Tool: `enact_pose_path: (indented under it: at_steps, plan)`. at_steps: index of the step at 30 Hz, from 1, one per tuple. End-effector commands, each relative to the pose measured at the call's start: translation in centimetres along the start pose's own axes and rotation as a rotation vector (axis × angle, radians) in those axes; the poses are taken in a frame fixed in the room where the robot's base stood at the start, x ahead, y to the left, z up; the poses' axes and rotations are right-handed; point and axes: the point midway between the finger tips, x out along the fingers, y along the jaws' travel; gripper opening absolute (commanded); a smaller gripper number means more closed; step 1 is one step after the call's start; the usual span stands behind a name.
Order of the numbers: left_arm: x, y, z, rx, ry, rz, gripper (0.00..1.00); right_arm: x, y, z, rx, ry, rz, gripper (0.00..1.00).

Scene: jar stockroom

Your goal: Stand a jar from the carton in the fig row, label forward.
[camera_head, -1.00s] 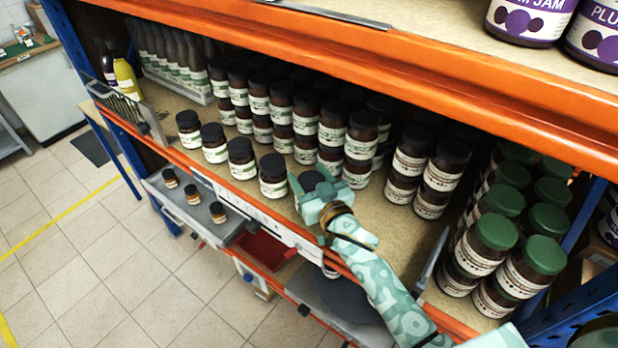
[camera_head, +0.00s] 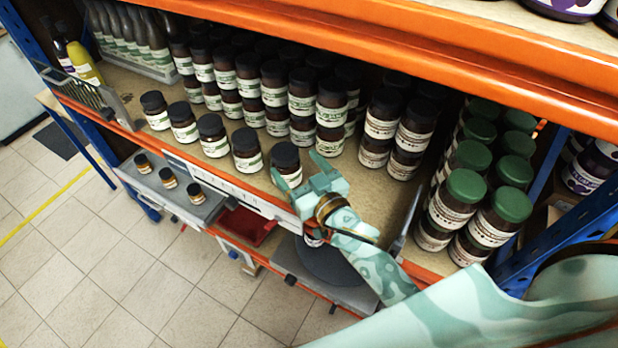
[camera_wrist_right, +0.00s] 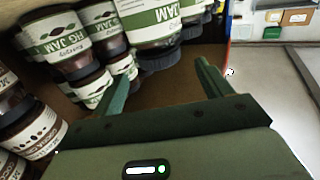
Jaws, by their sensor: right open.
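My right gripper (camera_head: 298,167) is open at the shelf's front edge, its fingers on either side of a dark-lidged fig jar (camera_head: 286,156). In the right wrist view this jar (camera_wrist_right: 152,27), with a green and white label, stands just beyond the open fingertips (camera_wrist_right: 161,74). The jar looks upright at the right end of the front row of fig jars (camera_head: 212,135), its label facing the shelf front. More fig jars (camera_head: 273,97) stand stacked behind. My left gripper is out of view. I cannot make out the carton.
Jars with cream labels (camera_head: 381,128) and green-lidded jars (camera_head: 452,198) stand to the right. A shelf divider (camera_head: 405,219) rises near my right forearm. An orange beam (camera_head: 400,40) hangs above. Small jars (camera_head: 168,178) sit on a grey tray below. Bare shelf lies right of the gripper.

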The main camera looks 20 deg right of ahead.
Motion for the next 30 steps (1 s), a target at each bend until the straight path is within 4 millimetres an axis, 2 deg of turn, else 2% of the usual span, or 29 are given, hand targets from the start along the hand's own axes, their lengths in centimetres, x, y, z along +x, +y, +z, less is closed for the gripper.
enact_pose_path:
  at_steps: [3,9,30]
  plan:
    - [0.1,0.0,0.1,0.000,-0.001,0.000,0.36,-2.6,0.0,0.1,0.000,-0.002,0.000,0.78]
    - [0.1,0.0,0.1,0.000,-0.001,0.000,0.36,-4.8,0.1,0.1,-0.001,-0.001,0.001,0.78]
    - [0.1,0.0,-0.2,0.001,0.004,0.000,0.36,-5.0,0.0,0.0,0.000,0.000,0.000,0.78]
